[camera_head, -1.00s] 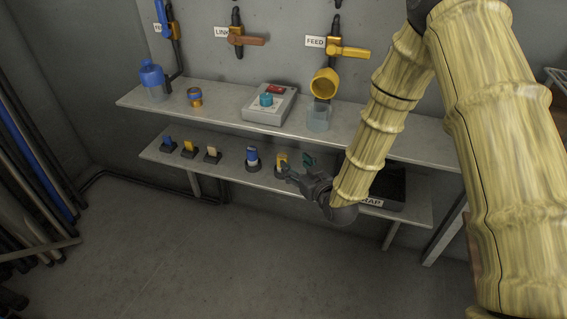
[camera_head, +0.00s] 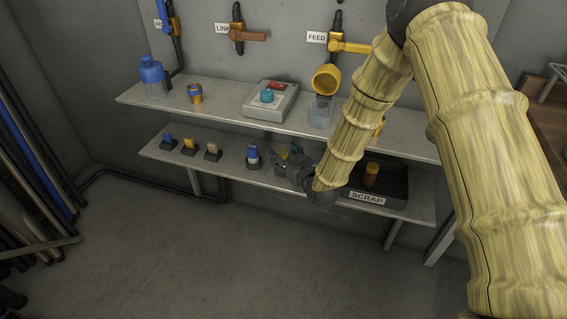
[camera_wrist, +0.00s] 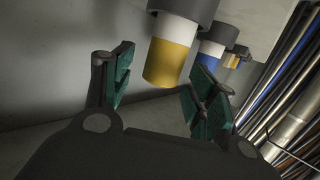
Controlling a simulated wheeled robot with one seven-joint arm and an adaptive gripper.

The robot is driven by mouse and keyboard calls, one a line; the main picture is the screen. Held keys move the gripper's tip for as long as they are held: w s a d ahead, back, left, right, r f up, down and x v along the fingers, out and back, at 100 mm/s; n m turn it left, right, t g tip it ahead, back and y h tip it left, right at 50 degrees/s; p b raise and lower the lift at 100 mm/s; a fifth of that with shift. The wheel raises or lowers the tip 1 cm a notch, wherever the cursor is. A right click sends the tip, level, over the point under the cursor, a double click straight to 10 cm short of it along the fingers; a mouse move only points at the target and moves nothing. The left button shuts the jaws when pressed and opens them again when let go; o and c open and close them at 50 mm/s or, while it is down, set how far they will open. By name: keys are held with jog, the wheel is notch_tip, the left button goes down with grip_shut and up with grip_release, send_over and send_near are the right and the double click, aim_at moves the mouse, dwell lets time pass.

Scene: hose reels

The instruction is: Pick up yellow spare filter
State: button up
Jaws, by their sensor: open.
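The yellow spare filter (camera_wrist: 168,62), with a white band and a dark grey base, shows in the wrist view. It lies between the spread fingers, toward their far side, and I see no contact. In the head view its yellow part (camera_head: 284,154) is mostly hidden by my gripper (camera_head: 296,164). My gripper is open at the lower shelf (camera_head: 225,168); in the wrist view its green-padded fingers (camera_wrist: 160,84) stand on either side of the filter.
A blue-and-white filter (camera_head: 252,155) stands to the left, with several small coloured pieces farther left. The upper shelf (camera_head: 225,112) runs above, holding a blue bottle (camera_head: 151,75) and a control box (camera_head: 270,103).

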jog(key=c, duration=1.1)
jog(key=shift+o, duration=0.2)
jog(key=shift+r, duration=0.1)
